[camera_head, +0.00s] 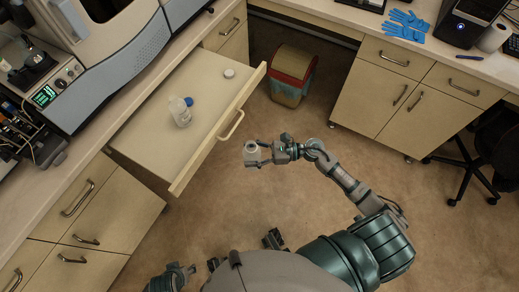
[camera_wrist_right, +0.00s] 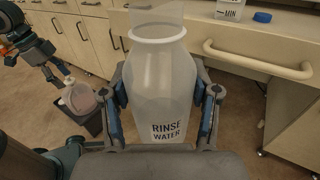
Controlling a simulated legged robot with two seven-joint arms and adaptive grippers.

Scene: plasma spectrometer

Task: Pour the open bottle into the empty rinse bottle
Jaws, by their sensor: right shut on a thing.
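My right gripper (camera_head: 272,152) is shut on a translucent white bottle (camera_head: 252,154), held upright over the floor in front of the open drawer. In the right wrist view the bottle (camera_wrist_right: 160,85) reads "RINSE WATER" and stands between both fingers, with no cap seen on it; its contents are unclear. A clear bottle (camera_head: 180,114) stands upright in the drawer, with a blue cap (camera_head: 189,101) beside it. Part of a left arm with its gripper (camera_wrist_right: 52,75) shows at the left of the right wrist view, near a pale, pinkish container (camera_wrist_right: 77,97); whether it grips it is unclear.
The open drawer (camera_head: 208,90) also holds a white cap (camera_head: 229,73). Its handle (camera_head: 231,125) faces my right gripper. A red-topped bin (camera_head: 291,76) stands on the floor beyond. Instruments line the left counter; blue gloves (camera_head: 407,25) lie on the right one.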

